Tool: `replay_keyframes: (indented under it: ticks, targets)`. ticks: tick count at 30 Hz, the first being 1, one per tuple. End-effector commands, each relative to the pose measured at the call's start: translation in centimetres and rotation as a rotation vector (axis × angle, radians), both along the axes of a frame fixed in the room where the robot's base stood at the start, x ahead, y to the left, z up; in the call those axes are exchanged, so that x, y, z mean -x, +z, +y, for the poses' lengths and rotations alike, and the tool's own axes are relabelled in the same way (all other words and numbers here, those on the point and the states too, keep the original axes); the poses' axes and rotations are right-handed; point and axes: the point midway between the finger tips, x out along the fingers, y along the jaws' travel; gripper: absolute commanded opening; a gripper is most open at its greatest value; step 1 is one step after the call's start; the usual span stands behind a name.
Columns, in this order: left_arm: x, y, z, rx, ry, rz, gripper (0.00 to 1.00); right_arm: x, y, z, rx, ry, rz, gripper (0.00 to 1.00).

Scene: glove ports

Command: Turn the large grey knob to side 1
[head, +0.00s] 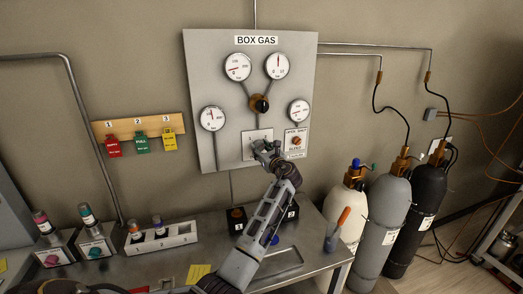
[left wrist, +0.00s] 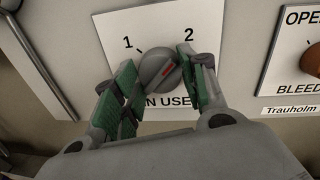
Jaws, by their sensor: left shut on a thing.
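The large grey knob (left wrist: 158,70) sits on a white plate (left wrist: 115,25) marked 1 at upper left and 2 at upper right. A red line on the knob slants up to the right, more toward the 2 side than the 1. My left gripper (head: 263,149) reaches up to this plate on the BOX GAS panel. In the left wrist view its green-padded fingers (left wrist: 155,88) are shut on the knob from both sides. In the head view the gripper largely hides the knob. My right gripper is not in view.
An orange-and-black valve knob (head: 260,104) and several gauges are above the plate. The OPEN/BLEED plate (left wrist: 291,50) with a brown knob is close on the right. Gas cylinders (head: 384,225) stand at right. A bottle rack (head: 162,239) is on the bench.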

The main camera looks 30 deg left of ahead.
Motion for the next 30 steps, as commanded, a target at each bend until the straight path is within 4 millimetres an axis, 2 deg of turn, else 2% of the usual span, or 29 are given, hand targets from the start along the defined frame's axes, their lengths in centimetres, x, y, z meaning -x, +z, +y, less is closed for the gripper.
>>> replay_keyframes:
  ticks: [14, 30]
  targets:
    - [-0.01, 0.10, -0.02, 0.050, 0.000, -0.059, 0.18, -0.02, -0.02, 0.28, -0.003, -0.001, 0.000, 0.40]
    - [0.07, 0.23, 0.05, 0.309, 0.000, -0.365, 0.18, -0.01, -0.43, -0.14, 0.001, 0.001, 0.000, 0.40]
